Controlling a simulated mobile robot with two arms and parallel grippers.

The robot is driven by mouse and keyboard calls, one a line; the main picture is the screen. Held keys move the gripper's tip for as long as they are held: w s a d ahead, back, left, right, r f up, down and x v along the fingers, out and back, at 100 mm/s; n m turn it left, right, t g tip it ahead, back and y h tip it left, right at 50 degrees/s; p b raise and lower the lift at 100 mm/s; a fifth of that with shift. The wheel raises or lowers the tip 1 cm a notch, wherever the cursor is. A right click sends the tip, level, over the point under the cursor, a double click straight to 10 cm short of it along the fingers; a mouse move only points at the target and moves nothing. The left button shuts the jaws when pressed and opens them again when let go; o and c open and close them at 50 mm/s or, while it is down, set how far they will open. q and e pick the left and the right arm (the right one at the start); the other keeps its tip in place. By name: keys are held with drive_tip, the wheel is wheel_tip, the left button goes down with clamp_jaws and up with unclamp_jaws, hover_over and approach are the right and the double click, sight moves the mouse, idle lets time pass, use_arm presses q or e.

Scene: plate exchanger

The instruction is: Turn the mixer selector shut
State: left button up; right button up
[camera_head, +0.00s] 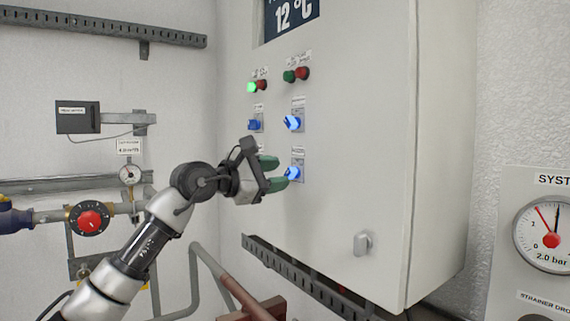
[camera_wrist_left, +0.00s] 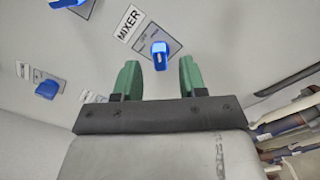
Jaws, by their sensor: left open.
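The mixer selector is a blue knob on a small grey plate, beside the label "MIXER" (camera_wrist_left: 129,24). In the left wrist view the selector (camera_wrist_left: 160,55) lies between and just beyond the green fingertips of my left gripper (camera_wrist_left: 159,72). In the head view the lower right blue knob (camera_head: 293,173) is in front of my left gripper (camera_head: 273,173), whose jaws are open and empty. I see no clear contact between fingers and knob. My right gripper is out of both views.
Other blue selectors (camera_head: 292,123) (camera_head: 255,125) sit above on the same cabinet door (camera_head: 350,130), under green and red lamps (camera_head: 257,87). A door latch (camera_head: 362,243) is lower right. Pipes and a red-faced dial (camera_head: 89,219) are at the left. A pressure gauge (camera_head: 549,234) is far right.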

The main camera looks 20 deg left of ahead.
sight(292, 173)
use_arm(q)
drive_tip(key=shift+p+x, duration=0.35)
drive_tip(key=shift+x, duration=0.7)
drive_tip(key=shift+w+d, duration=0.2)
drive_tip(key=shift+w, duration=0.1)
drive_tip(key=shift+c, duration=0.4)
clamp_jaws()
